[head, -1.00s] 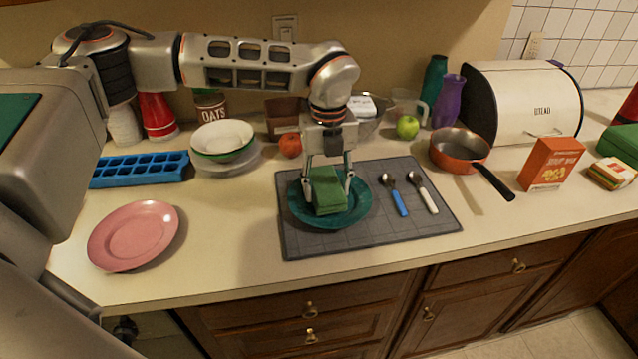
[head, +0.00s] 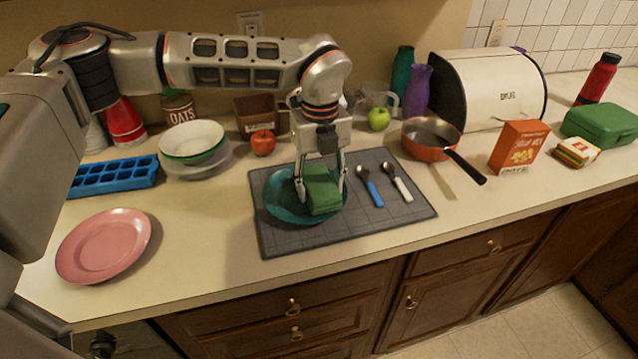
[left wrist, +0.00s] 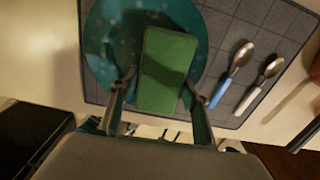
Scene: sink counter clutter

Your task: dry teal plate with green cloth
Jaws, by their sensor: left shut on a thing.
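The teal plate (head: 279,204) lies flat on a dark grey mat (head: 290,241). My left gripper (head: 321,188) points down over it and is shut on the folded green cloth (head: 322,194). The cloth is over the right part of the plate and looks to be touching it. In the left wrist view the cloth (left wrist: 165,70) sits between the two fingers and hides part of the plate (left wrist: 110,55). Pale spots like drops show on the plate there. My right gripper is not in view.
A blue-handled spoon (head: 371,189) and a white-handled spoon (head: 399,184) lie on the mat to the right. A pink plate (head: 103,246) is at the left. An orange pan (head: 430,140) and bread box (head: 500,92) stand behind right. The counter's front edge is close.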

